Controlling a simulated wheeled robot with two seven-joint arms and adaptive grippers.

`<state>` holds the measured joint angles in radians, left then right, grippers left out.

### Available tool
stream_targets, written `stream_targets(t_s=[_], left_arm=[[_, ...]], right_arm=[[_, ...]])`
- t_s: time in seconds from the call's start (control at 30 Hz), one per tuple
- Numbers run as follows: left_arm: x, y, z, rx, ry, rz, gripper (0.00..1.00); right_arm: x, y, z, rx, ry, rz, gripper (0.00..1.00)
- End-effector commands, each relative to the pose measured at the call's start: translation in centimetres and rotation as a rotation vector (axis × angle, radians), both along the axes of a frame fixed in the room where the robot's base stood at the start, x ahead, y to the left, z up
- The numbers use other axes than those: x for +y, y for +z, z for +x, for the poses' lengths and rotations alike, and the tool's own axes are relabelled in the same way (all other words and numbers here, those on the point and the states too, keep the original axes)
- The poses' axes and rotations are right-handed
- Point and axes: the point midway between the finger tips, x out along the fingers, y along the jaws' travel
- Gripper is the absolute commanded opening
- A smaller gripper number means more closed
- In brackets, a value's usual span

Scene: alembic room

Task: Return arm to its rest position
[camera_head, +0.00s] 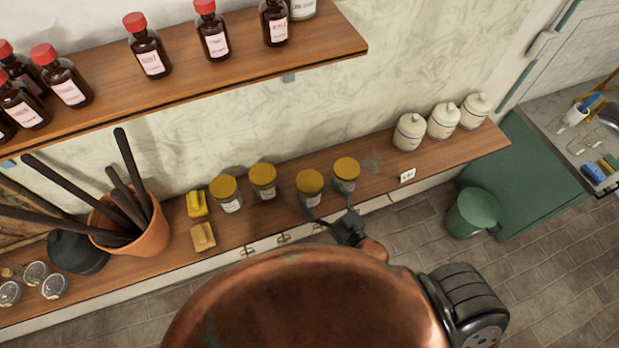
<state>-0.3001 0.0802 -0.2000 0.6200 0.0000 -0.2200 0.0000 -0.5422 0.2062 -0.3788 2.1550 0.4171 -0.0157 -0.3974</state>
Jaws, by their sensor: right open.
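My right gripper (332,204) is open at the front edge of the lower wooden shelf, its dark fingers spread. One finger is close to a jar with a mustard-yellow lid (309,187), the other close to a second such jar (346,173). I cannot tell whether the fingers touch the jars. Nothing shows held between them. Most of my right arm is hidden by a large rounded copper surface (300,305) in the foreground. My left gripper is not in view.
Two more yellow-lidded jars (263,180), yellow blocks (196,204) and a terracotta pot (150,233) of dark rods stand left on the lower shelf. White lidded jars (409,132) stand right. Brown bottles (149,52) line the upper shelf. A green bin (472,213) stands on the floor.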

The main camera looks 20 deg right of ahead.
Motion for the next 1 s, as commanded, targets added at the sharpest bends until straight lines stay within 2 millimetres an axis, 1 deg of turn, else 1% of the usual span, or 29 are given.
stream_targets(t_s=[0.1, 0.37, 0.47, 0.57, 0.67, 0.77, 0.9, 1.0], left_arm=[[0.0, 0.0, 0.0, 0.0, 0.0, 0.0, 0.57], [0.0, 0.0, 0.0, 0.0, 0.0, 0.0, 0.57], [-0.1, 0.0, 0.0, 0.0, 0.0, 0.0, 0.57], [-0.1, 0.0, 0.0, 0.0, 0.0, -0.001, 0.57], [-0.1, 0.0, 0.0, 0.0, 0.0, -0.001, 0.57], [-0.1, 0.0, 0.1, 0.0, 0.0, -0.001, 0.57], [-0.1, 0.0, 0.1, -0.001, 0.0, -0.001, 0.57], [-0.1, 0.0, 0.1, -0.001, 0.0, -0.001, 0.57]], right_arm=[[-0.1, 0.0, -0.4, 0.001, 0.001, -0.001, 0.83], [-0.1, -0.2, -0.4, 0.017, 0.005, -0.007, 0.83], [-0.2, -1.1, -0.5, 0.08, 0.021, -0.028, 0.83], [-0.7, -2.6, -0.9, 0.196, 0.038, -0.071, 0.83], [-1.9, -4.5, -1.9, 0.339, 0.04, -0.117, 0.83], [-3.7, -6.3, -3.5, 0.488, 0.022, -0.159, 0.83], [-7.2, -8.4, -6.7, 0.708, -0.036, -0.207, 0.83], [-9.4, -9.3, -9.2, 0.838, -0.086, -0.227, 0.83]])
